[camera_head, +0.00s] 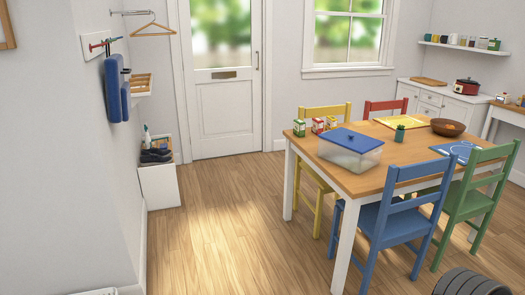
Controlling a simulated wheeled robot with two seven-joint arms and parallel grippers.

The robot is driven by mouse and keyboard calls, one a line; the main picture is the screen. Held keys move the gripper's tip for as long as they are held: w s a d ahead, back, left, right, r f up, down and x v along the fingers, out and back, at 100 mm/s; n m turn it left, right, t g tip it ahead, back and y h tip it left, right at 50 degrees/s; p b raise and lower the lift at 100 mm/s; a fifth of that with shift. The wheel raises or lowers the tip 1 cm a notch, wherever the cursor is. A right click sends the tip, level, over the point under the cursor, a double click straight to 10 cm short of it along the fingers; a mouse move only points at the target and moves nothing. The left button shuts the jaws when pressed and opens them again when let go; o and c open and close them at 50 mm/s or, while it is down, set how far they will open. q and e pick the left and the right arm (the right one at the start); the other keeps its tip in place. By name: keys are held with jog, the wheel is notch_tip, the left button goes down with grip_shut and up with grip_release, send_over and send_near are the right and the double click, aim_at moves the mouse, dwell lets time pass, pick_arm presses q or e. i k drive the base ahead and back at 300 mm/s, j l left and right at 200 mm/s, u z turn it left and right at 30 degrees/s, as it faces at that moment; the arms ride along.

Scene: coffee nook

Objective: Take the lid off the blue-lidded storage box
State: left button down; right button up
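The storage box (347,156) is a clear, whitish see-through container on the near left part of the wooden dining table. I cannot make out anything inside the box. Neither of my grippers shows in the head view, so nothing of mine is seen near the box.
Cartons (317,125) stand behind the box; a small green cactus-like item (399,133) and a brown bowl (448,127) stand to its right. A blue chair (392,215) stands at the table's near side. The wooden floor (225,235) left of the table is clear.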

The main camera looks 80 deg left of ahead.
aim_at(357, 142)
jog(key=u, duration=2.15)
jog(key=i+l+z, duration=0.25)
jog(key=i, duration=0.9)
jog(key=i+z, duration=0.3)
jog(key=i, duration=0.85)
